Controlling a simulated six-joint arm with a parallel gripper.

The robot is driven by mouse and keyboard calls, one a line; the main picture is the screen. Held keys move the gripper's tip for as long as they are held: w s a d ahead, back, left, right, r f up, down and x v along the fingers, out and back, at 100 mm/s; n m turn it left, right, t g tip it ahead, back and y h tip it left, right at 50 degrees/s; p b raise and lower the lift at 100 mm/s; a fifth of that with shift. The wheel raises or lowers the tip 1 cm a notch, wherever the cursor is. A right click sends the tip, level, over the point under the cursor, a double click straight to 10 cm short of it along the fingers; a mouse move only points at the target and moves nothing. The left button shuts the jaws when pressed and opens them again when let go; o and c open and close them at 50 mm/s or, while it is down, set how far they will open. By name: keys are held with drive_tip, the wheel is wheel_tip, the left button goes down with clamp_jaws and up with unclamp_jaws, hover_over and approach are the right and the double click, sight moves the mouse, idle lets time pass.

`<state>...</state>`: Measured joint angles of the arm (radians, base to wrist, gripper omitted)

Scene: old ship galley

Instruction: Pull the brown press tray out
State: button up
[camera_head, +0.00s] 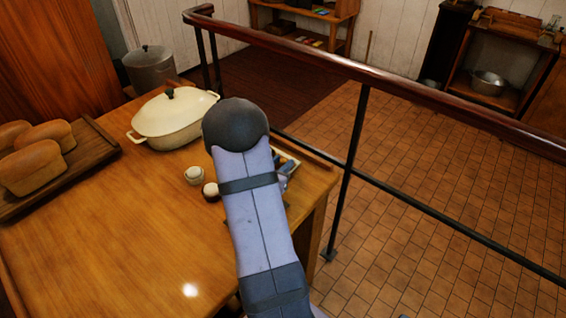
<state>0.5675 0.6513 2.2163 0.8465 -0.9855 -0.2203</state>
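I cannot make out the brown press tray for certain. A small pale-edged object with brown in it (289,158) shows on the table's right side, partly behind my arm; I cannot tell whether it is the press or its tray. My arm link covers most of that spot. A small blue-grey piece shows just right of the link, perhaps part of my wrist. My gripper's fingers are hidden behind the arm, so their hold and distance to anything do not show.
The wooden table (120,240) bears a cream lidded pot (172,122), a small pale cup (194,175), another small round item (211,190) and a wooden tray (98,150) with loaves (35,166). A railing (350,170) runs along the right. The table's front left is clear.

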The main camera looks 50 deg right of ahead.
drive_tip(key=shift+b+v, duration=0.35)
drive_tip(key=shift+v, duration=2.65)
